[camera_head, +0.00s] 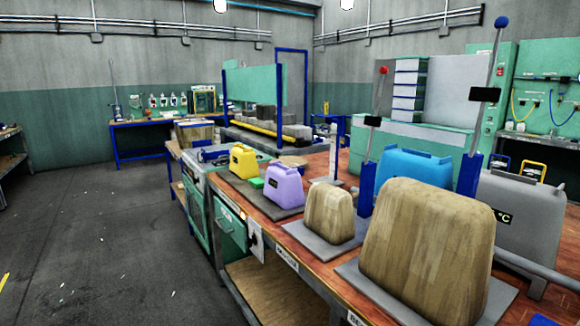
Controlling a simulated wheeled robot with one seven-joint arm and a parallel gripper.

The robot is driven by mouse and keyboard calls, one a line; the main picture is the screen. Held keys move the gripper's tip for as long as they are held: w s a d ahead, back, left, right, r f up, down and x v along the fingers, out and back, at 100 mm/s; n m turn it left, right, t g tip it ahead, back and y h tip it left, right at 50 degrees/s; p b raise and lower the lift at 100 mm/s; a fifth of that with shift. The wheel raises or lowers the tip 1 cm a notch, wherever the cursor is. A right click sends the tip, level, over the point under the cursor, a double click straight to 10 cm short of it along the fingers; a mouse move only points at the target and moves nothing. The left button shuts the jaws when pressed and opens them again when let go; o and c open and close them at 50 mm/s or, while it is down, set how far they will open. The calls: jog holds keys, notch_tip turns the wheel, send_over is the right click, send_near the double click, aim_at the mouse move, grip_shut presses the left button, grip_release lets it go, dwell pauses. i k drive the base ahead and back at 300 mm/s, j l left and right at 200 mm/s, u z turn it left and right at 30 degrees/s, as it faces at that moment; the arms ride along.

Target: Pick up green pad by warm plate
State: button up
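A small bright green block (257,183), likely the green pad, lies on a dark grey plate (283,211) on the wooden bench. It sits between a yellow canister-shaped block (243,162) and a purple one (284,184), and the purple one stands close in front of it. I cannot tell which plate is the warm one. My gripper is not in view.
Two tan wood-textured blocks (329,213), (428,250) stand on grey plates nearer me. Press levers with a red knob (384,71) and a blue knob (501,22) rise behind them. Open floor (110,240) lies left of the bench.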

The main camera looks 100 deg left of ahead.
aim_at(259, 183)
jog(key=u, duration=3)
